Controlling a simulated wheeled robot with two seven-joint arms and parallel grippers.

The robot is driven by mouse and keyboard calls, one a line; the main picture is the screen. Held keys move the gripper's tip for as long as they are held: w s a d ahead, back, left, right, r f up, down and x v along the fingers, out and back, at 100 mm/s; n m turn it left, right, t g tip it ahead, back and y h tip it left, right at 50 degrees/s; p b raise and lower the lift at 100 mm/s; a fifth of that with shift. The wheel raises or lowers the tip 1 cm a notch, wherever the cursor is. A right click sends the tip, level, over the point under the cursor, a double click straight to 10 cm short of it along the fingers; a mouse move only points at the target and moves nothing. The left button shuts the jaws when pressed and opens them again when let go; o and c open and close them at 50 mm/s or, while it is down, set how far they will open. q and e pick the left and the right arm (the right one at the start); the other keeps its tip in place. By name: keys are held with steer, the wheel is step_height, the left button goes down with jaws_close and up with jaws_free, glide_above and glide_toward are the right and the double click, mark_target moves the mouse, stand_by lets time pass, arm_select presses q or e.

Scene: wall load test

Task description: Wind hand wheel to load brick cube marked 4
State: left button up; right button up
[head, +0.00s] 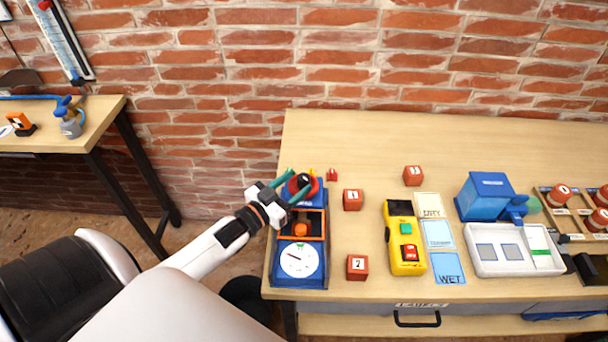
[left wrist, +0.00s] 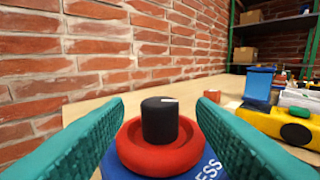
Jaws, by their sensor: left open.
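The blue press (head: 313,270) stands at the table's left end, with a white dial (head: 298,259) on its front. An orange-red block (head: 301,229) sits in its framed opening; no mark on it is readable. The red hand wheel (head: 316,187) with a black knob is on top of the press. It also shows in the left wrist view as a red wheel (left wrist: 160,155) with a black knob (left wrist: 160,120) bearing a white line. My left gripper (head: 299,184) is open, its teal fingers on either side of the knob, with gaps visible. My right gripper is out of view.
Brick cubes lie right of the press: one marked 1 (head: 352,199), one apparently 7 (head: 357,267), one at the back (head: 413,175). A yellow meter (head: 404,240), label cards (head: 438,234), a blue device (head: 484,196) and a white tray (head: 515,264) stand farther right.

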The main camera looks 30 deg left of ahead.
mark_target(299, 181)
arm_select(q)
steer(key=shift+w+d, duration=0.2)
steer(key=shift+w, duration=0.75)
steer(key=shift+w+d, duration=0.15)
steer(key=shift+w, duration=0.8)
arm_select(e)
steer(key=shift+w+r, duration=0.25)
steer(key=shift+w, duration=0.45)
arm_select(q)
steer(key=c, duration=1)
steer(key=shift+o, duration=0.2)
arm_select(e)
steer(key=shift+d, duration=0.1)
